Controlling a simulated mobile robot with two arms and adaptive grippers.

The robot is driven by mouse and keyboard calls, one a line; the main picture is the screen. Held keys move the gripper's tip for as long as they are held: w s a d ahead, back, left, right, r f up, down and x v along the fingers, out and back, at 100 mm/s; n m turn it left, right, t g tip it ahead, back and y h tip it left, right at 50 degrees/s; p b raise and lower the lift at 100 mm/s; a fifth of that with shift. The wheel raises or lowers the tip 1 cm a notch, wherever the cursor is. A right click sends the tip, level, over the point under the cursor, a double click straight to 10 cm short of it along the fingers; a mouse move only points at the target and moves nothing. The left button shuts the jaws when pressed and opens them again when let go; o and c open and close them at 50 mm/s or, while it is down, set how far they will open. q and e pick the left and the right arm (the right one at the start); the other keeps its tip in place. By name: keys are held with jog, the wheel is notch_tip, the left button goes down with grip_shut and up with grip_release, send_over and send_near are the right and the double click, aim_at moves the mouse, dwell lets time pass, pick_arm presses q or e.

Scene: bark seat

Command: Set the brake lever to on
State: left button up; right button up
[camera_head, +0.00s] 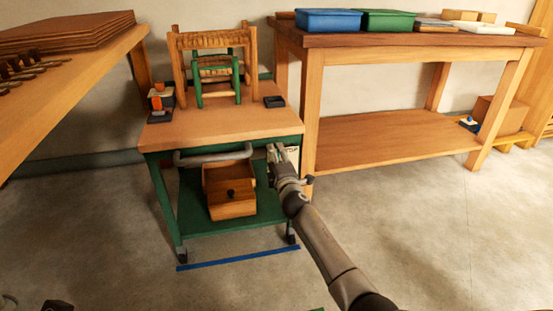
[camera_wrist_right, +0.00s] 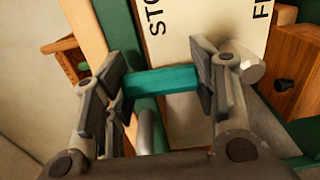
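A teal bar, the brake lever (camera_wrist_right: 162,80), lies across in front of this plate. My right gripper (camera_wrist_right: 163,82) has its two pads at either end of the visible bar and looks shut on it. In the head view my right gripper (camera_head: 274,155) is at that corner and hides the lever. Dark parts at the bottom left edge may be my left gripper (camera_head: 57,305).
The cart carries a small chair frame (camera_head: 216,70) and has a wooden drawer box (camera_head: 231,190) below. A grey handle bar (camera_head: 210,154) runs along its front. A workbench (camera_head: 415,40) stands close on the right. The floor in front is clear, with a blue line (camera_head: 238,258).

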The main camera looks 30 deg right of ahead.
jog(key=o, duration=0.4)
jog(key=shift+w+a, duration=0.1)
jog(key=shift+o, duration=0.2)
jog(key=v, duration=1.2)
